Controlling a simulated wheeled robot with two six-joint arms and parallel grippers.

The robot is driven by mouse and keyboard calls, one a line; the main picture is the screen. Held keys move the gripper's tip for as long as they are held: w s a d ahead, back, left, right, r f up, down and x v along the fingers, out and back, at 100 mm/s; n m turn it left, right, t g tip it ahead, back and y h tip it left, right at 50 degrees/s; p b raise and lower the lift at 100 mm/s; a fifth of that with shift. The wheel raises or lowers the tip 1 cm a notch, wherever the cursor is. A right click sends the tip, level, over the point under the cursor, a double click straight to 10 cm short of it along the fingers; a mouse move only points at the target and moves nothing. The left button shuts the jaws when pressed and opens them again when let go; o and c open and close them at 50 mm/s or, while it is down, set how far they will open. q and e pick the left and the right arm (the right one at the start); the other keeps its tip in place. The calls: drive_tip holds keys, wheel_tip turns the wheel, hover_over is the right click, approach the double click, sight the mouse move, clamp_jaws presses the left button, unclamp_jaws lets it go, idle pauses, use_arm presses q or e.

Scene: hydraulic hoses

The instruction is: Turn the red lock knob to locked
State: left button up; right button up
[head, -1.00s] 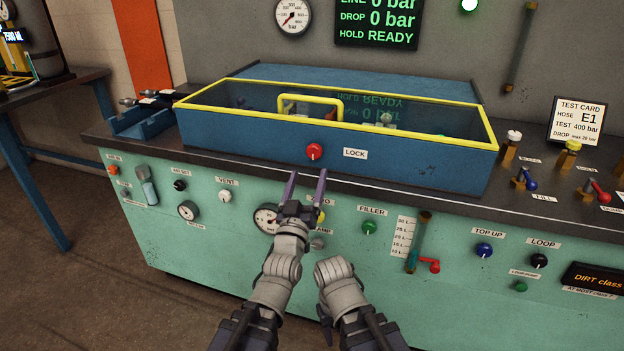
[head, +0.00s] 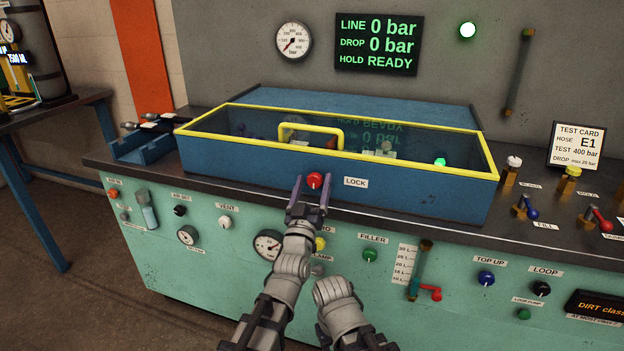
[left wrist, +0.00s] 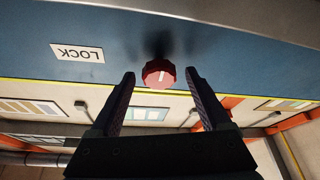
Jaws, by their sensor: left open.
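The red lock knob (head: 314,181) sits on the front face of the blue test box (head: 420,193), left of the white LOCK label (head: 356,183). In the left wrist view the knob (left wrist: 159,73) shows a white pointer mark. My left gripper (head: 311,188) is open, with one finger on each side of the knob in the head view. In the left wrist view the knob lies between and just beyond the fingertips (left wrist: 160,82), with no contact visible. My right arm shows low in the head view, but its gripper's fingers are not visible.
The box has a yellow-framed clear lid, which is down, with a yellow handle (head: 312,128). A dark counter edge runs below it. The green panel below carries knobs and gauges. Valves with blue and red levers (head: 598,217) stand at the right.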

use_arm(q)
drive_tip(key=shift+c, duration=0.3)
clamp_jaws()
idle(0.4)
drive_tip(key=shift+m, duration=0.3)
drive_tip(key=m+h, duration=0.1)
drive_tip(key=m, duration=0.1)
drive_tip(key=m+g+h, duration=0.1)
drive_tip(key=m+h, duration=0.1)
drive_tip(key=m, duration=0.1)
drive_tip(key=shift+w+a, duration=0.1)
drive_tip(key=m+g+h, duration=0.1)
drive_tip(key=m, duration=0.2)
drive_tip(key=m+h+p, duration=0.1)
drive_tip(key=m+h, duration=0.1)
drive_tip(key=m, duration=0.1)
drive_tip(key=shift+r+m+g, duration=0.2)
drive_tip(key=shift+m+g, duration=0.2)
drive_tip(key=m+g+h+p, duration=0.1)
drive_tip(key=m, duration=0.2)
drive_tip(key=m+g+p, duration=0.1)
drive_tip(key=m, duration=0.2)
drive_tip(key=shift+m+g+h+p, duration=0.3)
drive_tip(key=shift+m+g+h, duration=0.1)
drive_tip(key=shift+m+g+p, duration=0.8)
drive_tip(key=shift+m+p, duration=0.35)
drive_tip(key=shift+m, duration=1.05)
drive_tip(key=shift+f+m, duration=0.1)
drive_tip(key=shift+m, duration=0.2)
